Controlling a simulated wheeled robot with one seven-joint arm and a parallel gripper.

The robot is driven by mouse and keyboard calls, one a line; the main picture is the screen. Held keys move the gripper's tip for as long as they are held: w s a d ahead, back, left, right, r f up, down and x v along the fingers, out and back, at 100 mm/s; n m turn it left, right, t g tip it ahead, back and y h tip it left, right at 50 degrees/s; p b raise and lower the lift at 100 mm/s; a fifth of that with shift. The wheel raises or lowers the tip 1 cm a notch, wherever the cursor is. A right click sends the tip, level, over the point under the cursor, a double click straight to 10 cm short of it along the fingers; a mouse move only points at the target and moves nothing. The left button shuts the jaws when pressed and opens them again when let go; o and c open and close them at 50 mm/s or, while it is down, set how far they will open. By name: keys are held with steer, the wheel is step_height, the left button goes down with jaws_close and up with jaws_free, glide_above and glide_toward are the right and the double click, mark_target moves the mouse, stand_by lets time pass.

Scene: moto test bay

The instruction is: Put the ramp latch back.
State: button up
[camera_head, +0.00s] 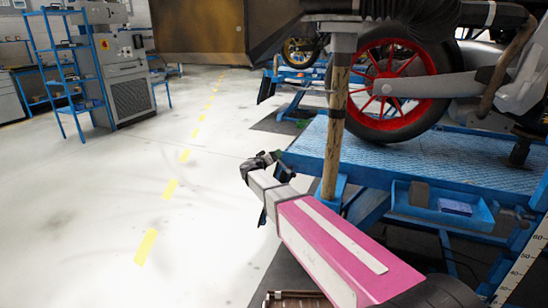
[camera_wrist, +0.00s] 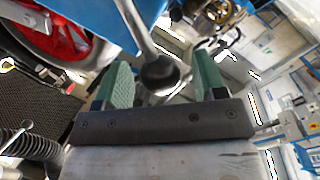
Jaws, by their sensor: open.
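The ramp latch appears to be a grey lever with a dark round knob (camera_wrist: 160,73), seen in the wrist view. Its rod runs up and to the left from the knob, beside a blue panel. My gripper (camera_wrist: 161,80) is open, with one green-padded finger on each side of the knob. Gaps show between the knob and both pads; I cannot tell how deep the knob sits between them. In the head view my gripper (camera_head: 266,162) is at the left end of the blue lift platform (camera_head: 420,152). The latch cannot be made out there.
A motorcycle wheel with red spokes (camera_head: 388,88) stands on the platform. A wooden post (camera_head: 335,130) rises close to the right of my gripper. A blue tray (camera_head: 478,219) hangs on the platform's side. The pale floor (camera_head: 110,190) at left is clear.

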steer(key=shift+w+d, duration=0.2)
steer(key=shift+w, duration=0.1)
jaws_close()
steer(key=d+r+m, duration=0.1)
steer(key=s+d+r+m, duration=0.1)
steer(key=m, duration=0.1)
steer(key=shift+d+g+y, duration=0.15)
steer(key=shift+g+y, duration=0.15)
steer(key=shift+d+r+m, duration=0.2)
steer(key=shift+d+m, duration=0.05)
steer(key=shift+m, duration=0.35)
jaws_free()
steer(key=shift+s, duration=0.1)
steer(key=v, duration=1)
steer(key=shift+s+a, duration=0.2)
steer(key=shift+s, duration=0.1)
